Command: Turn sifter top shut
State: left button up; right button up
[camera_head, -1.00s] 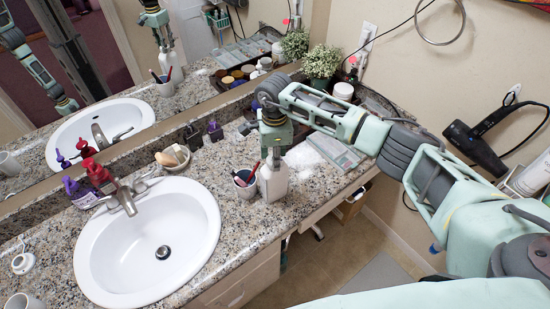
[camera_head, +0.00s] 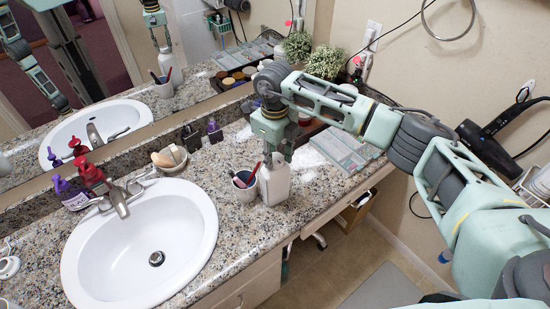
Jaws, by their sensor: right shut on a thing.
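A white container (camera_head: 274,185), which I take to be the sifter, stands upright on the granite counter right of the sink. My right gripper (camera_head: 277,158) points down from above and is shut on its top. The fingers hide most of the top, so I cannot tell how far it is turned. My left gripper is not directly in view.
A white cup (camera_head: 246,185) with a red-handled item stands close left of the container. The sink (camera_head: 190,240) is further left, with a soap dish (camera_head: 170,158) behind it. A flat palette (camera_head: 340,150) and a plant (camera_head: 325,62) are to the right.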

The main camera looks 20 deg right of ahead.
aim_at(274, 159)
jog(key=shift+m, duration=0.6)
jog(key=o, duration=1.1)
jog(key=shift+c, duration=0.2)
notch_tip(274, 159, up, 12)
